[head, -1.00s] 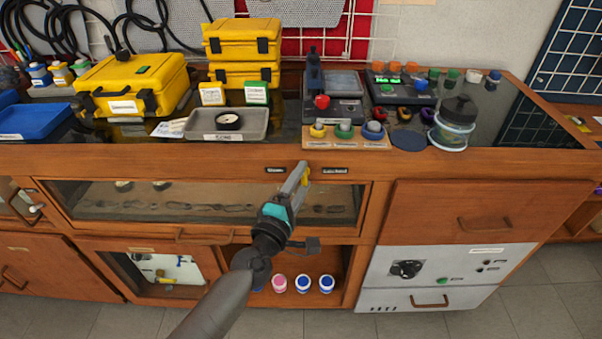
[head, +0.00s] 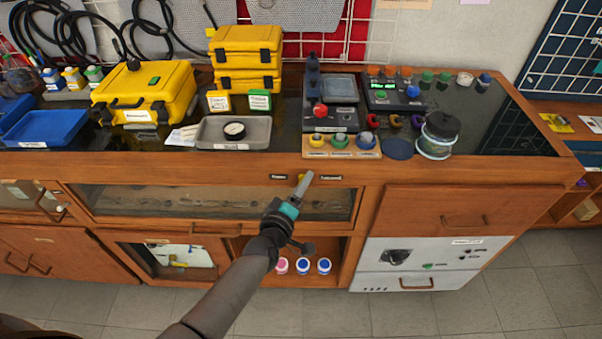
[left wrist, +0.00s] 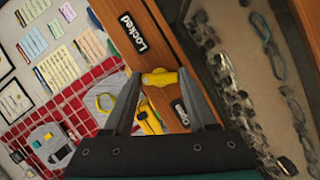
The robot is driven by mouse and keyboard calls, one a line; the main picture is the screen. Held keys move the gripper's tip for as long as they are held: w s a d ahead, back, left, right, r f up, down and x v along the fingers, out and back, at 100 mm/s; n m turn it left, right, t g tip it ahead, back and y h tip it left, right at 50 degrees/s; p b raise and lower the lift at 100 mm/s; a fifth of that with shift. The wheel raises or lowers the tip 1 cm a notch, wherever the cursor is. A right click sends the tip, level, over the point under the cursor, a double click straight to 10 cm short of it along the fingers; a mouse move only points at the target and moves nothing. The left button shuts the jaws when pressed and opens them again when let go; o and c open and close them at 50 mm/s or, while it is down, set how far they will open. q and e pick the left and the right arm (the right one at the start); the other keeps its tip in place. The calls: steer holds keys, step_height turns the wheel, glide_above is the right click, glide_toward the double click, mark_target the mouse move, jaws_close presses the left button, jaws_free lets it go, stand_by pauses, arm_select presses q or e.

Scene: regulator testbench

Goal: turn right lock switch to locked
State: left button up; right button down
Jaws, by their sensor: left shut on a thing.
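The yellow lock switch (head: 301,178) sits on the wooden front rail of the bench, between two small dark labels. In the left wrist view the switch (left wrist: 160,78) lies between my fingertips, with a finger against each end. The black "Locked" label (left wrist: 133,32) is above it there; a second label (left wrist: 181,112) is below, partly hidden by a finger. My left gripper (head: 304,183) is shut on the switch and partly covers it in the head view. The knob's exact setting is hard to tell. My right gripper is not in view.
A glass-fronted drawer (head: 140,200) lies just below the switch. Above, the bench top holds a wooden stand (head: 341,153) with coloured knobs, a grey tray (head: 265,141) and a lidded jar (head: 435,150). The floor (head: 500,312) in front is clear.

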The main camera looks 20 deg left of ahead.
arm_select(q)
steer(key=shift+r+m+g+y+p, duration=0.1)
steer(key=shift+m+g+y+p, duration=0.5)
steer(key=shift+m+p, duration=1.3)
steer(key=shift+n+p, duration=0.4)
steer(key=shift+p, duration=0.1)
steer(key=o, duration=1.4)
steer(key=shift+c, duration=0.2)
